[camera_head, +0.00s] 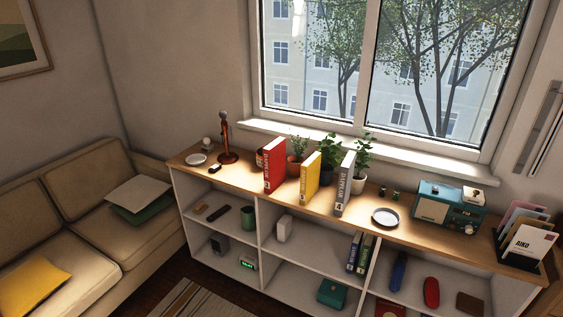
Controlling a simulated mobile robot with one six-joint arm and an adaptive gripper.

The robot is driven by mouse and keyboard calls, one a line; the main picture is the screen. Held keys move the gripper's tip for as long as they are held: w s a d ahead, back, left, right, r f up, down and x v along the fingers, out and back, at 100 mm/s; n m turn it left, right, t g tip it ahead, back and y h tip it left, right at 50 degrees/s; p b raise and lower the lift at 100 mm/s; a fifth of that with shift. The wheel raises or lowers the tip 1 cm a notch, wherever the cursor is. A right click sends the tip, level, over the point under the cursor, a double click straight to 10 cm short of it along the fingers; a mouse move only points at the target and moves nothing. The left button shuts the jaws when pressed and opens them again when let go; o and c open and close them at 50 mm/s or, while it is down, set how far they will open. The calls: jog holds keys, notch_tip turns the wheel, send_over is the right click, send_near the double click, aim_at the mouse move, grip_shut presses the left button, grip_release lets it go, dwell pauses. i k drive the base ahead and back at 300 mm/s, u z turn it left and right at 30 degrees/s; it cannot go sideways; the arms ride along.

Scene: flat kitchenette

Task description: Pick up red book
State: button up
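A red book (274,165) stands upright on the wooden top of the low shelf unit (235,177), left of its middle. Its spine faces the front and carries pale lettering. A yellow book (310,178) stands upright to its right, with a gap between them. A grey-white book (345,184) stands further right. My gripper does not show in the head view.
Potted plants (359,166) stand behind the books by the window. A dark red figure or stand (226,140) is left of the red book. A plate (385,217) and a teal radio (449,207) are to the right. A beige sofa (70,228) is at the left.

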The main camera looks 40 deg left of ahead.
aim_at(273, 154)
jog(key=u, duration=0.25)
jog(key=i, duration=0.7)
jog(key=u, duration=0.8)
jog(key=i, duration=0.5)
jog(key=u, duration=0.25)
